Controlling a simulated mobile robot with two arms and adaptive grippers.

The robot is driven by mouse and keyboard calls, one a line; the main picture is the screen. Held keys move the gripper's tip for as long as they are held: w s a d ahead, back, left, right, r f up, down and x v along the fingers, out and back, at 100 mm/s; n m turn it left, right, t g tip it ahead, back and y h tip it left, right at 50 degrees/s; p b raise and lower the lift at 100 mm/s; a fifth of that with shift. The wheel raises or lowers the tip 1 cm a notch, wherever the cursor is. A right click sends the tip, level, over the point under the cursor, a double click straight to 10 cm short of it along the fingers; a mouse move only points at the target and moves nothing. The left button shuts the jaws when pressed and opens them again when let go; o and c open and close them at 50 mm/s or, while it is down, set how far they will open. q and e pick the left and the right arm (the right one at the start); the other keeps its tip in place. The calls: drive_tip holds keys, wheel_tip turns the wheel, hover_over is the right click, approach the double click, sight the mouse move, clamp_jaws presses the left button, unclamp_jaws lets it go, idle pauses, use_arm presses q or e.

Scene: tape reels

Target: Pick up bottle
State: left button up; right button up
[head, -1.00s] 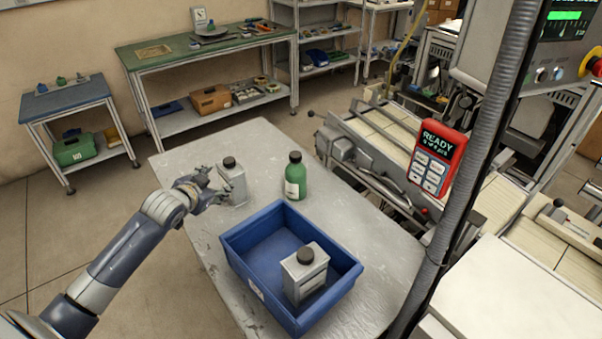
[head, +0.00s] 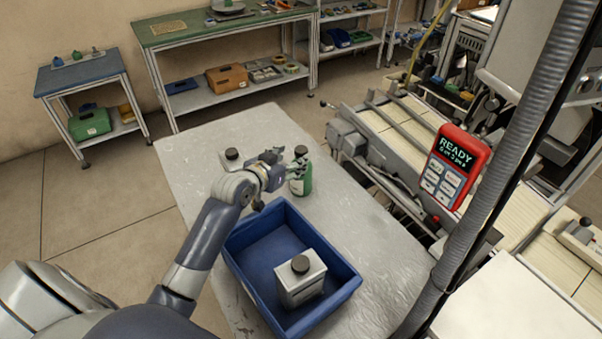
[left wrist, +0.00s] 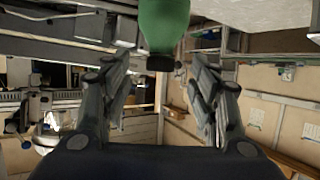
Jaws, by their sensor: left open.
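The green bottle (head: 301,184) with a black cap stands upright on the grey table (head: 356,235), partly hidden by my left gripper. My left gripper (head: 291,162) is open beside it, on its left side in the head view. In the left wrist view the bottle (left wrist: 163,24) appears upside down, its dark cap near the space between the two spread fingers (left wrist: 160,75). I cannot tell whether the fingers touch it. A grey canister (head: 231,155) stands on the table behind my forearm, partly hidden. Another grey canister (head: 301,283) stands in the blue crate. My right gripper is out of view.
The blue crate (head: 240,288) sits on the table in front of the bottle. A dark vertical post (head: 496,175) and a red control panel (head: 456,166) stand to the right. The table right of the bottle is clear.

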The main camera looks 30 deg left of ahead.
sight(298, 152)
use_arm(q)
drive_tip(key=shift+w+d+f, duration=0.1)
drive_tip(key=shift+w+f, duration=0.1)
drive_tip(key=shift+w, duration=0.35)
drive_tip(key=shift+w+f, duration=0.2)
drive_tip(key=shift+w, duration=0.3)
drive_tip(key=shift+w+p, duration=0.85)
drive_tip(key=shift+w, duration=0.35)
drive_tip(key=shift+x, duration=1)
drive_tip(key=shift+w+f, duration=0.1)
drive_tip(key=shift+f, duration=0.2)
drive_tip(key=shift+c, duration=1.4)
clamp_jaws()
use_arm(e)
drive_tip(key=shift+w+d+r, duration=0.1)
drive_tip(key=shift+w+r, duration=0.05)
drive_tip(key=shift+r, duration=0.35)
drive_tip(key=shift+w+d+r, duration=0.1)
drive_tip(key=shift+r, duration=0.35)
